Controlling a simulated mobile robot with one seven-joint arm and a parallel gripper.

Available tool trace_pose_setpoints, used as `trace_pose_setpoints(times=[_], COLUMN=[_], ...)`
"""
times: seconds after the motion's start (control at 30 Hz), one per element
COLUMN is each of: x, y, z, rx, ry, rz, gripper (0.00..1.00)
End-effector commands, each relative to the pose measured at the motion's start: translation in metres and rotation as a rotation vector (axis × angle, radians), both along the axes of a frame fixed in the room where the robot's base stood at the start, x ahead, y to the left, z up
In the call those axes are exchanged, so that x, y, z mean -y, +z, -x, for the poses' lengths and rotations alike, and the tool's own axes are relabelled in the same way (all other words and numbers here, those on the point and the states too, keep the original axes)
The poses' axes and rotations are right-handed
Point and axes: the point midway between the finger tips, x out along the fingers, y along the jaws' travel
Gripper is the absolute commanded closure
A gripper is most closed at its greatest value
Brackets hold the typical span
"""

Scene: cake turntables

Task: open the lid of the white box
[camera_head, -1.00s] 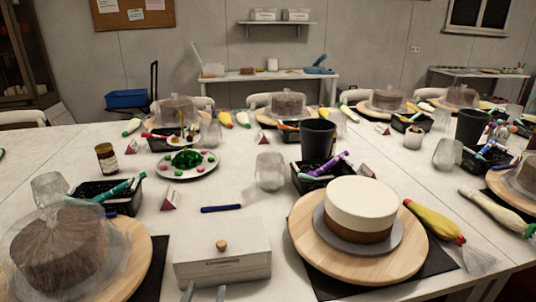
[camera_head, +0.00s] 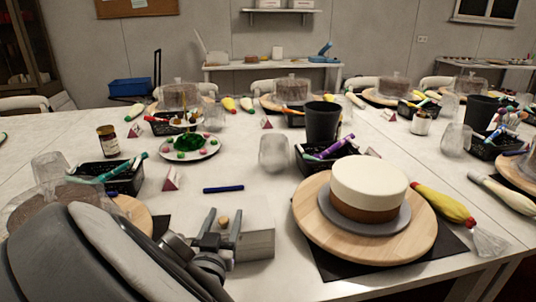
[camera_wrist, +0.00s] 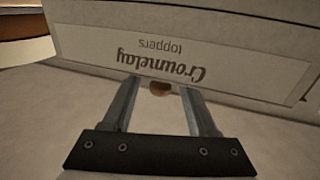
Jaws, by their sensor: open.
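The white box (camera_head: 258,243) stands near the front edge of the table, left of the cake turntable, and my gripper hides part of it. Its lid looks closed and carries a small wooden knob (camera_head: 225,221). My gripper (camera_head: 223,218) is open over the box, with one finger on each side of the knob. In the wrist view the knob (camera_wrist: 159,89) shows between the open fingertips (camera_wrist: 160,88). The box's printed face (camera_wrist: 190,58) shows beyond them, with its text upside down. I cannot tell whether the fingers touch the knob.
A wooden turntable (camera_head: 318,238) with a cream and brown cake (camera_head: 368,190) stands close on the right. A blue pen (camera_head: 223,189) lies behind the box. A clear cup (camera_head: 275,153) and a black tray of tools (camera_head: 112,177) stand farther back.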

Motion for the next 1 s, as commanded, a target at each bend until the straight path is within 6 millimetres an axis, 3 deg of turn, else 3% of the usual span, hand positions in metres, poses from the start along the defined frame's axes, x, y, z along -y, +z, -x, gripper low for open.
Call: trace_pose_setpoints(times=[0.2,0.53,0.87,1.0], x=[0.0,0.0,0.0,0.0], y=[-0.001,0.0,0.0,0.0], z=[-0.022,-0.025,-0.025,-0.024], rx=[0.0,-0.001,-0.001,-0.001], ry=[-0.001,0.001,0.0,0.0], rz=[-0.001,-0.001,-0.001,-0.001], gripper=[0.41,0.41,1.0,1.0])
